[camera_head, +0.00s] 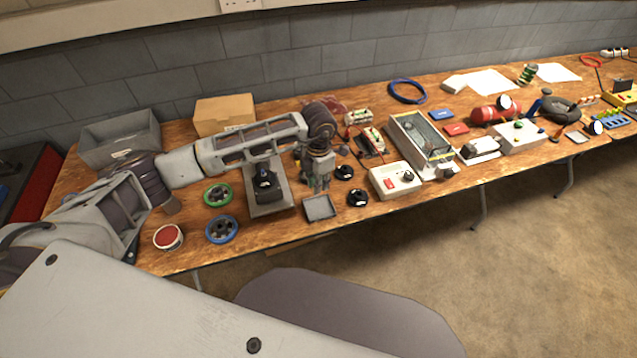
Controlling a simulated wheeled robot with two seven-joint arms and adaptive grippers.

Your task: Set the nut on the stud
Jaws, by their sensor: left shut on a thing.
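My left gripper (318,184) points down over the bench, at the end of my arm from the left. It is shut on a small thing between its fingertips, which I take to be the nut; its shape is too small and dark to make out. The gripper is just right of a grey stand (268,209) with a black block (265,184) on it. A small grey square tray (319,208) lies just in front of the gripper. I cannot make out the stud for certain. My right gripper is not in view.
A green handwheel (217,194), a blue handwheel (221,229) and a red-topped tin (168,238) lie left of the stand. Black round parts (358,197) and a white switch box (392,182) lie right. A grey bin (118,140) and cardboard box (224,115) stand behind.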

